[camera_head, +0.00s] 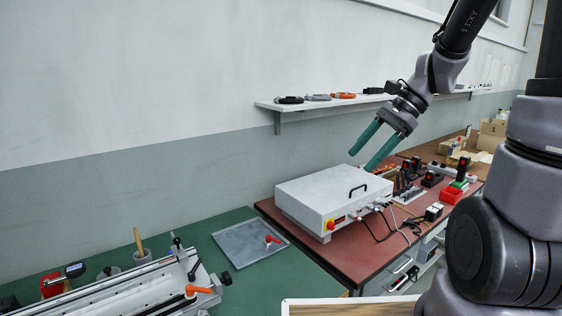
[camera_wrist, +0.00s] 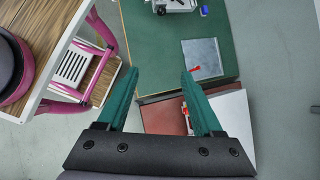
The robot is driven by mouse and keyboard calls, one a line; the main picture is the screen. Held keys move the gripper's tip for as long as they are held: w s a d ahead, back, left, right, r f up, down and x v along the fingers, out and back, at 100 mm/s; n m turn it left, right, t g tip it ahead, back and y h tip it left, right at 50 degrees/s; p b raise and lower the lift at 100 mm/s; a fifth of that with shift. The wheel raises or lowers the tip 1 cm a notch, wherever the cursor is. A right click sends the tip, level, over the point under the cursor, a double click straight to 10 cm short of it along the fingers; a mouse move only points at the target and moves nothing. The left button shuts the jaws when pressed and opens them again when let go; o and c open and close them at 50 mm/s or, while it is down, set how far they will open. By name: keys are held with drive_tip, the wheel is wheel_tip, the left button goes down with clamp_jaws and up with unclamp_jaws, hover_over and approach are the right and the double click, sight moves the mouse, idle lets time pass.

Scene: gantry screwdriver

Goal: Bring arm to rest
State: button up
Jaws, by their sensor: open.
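My gripper (camera_head: 367,152) hangs in the air above the white box with the red-and-yellow switch (camera_head: 333,195), with its two teal fingers pointing down and to the left. In the wrist view the fingers (camera_wrist: 152,88) are spread apart, with nothing between them. My gripper is open and empty, apart from the box and from the tables below. My arm reaches in from the upper right of the head view.
The brown-red table (camera_head: 340,262) also bears a red bin (camera_head: 450,195) and black tools. The green table (camera_head: 262,286) holds a grey plate (camera_head: 240,246) with a red-handled piece and a rail fixture (camera_head: 130,290). A wall shelf (camera_head: 320,102) runs behind my gripper.

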drive_tip(key=s+d+r+n+t+h, duration=0.2)
drive_tip(key=s+r+n+t, duration=0.1)
drive_tip(key=r, duration=0.3)
drive_tip(key=s+d+r+n+t+h, duration=0.3)
drive_tip(key=s+r+n+t, duration=0.1)
drive_tip(key=r+n, duration=0.2)
drive_tip(key=shift+d, duration=0.25)
idle(2.4)
